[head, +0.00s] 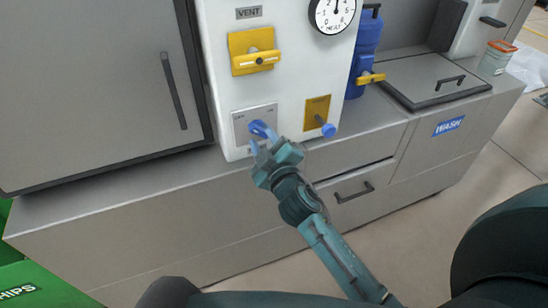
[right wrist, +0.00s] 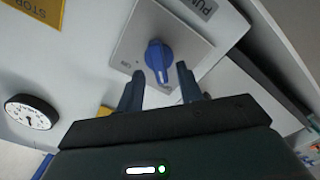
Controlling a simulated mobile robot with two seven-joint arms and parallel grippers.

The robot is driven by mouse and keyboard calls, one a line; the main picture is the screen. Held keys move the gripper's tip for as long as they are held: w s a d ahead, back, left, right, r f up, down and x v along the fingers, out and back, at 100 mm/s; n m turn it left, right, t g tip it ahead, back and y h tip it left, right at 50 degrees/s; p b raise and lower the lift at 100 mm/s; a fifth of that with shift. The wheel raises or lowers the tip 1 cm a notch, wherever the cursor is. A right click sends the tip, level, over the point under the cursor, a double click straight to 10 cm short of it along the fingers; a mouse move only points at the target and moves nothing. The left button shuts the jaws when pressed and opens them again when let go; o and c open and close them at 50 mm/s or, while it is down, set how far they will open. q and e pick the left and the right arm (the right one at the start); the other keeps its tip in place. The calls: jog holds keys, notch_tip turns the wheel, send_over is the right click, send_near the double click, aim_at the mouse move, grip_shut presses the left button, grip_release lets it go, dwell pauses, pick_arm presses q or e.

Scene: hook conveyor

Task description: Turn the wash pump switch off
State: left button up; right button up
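The wash pump switch is a blue rotary knob (head: 259,128) on a light grey square plate (head: 241,128), low on the white panel. In the right wrist view the knob (right wrist: 158,58) shows whole, with an "ON" mark at the plate's lower left and part of a "PUMP" label (right wrist: 200,8). Its ridge runs nearly straight down in that view; I cannot tell which mark it points to. My right gripper (head: 262,144) is at the knob, and in the wrist view its two fingers (right wrist: 159,80) are apart, one on each side of the knob's near end, with visible gaps. My left gripper is out of view.
A yellow-plated vent handle (head: 256,58) and a heat gauge (head: 332,12) are above. A counter ledge (head: 130,190) runs below the panel. A blue bottle-shaped part (head: 366,45) stands beside the panel.

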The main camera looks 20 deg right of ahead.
pick_arm(q)
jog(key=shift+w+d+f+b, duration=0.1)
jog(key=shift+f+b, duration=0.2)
jog(key=shift+b, duration=0.4)
pick_arm(e)
jog(key=s, duration=1.1)
jog(key=shift+s+d, duration=0.2)
jog(key=shift+s, duration=0.2)
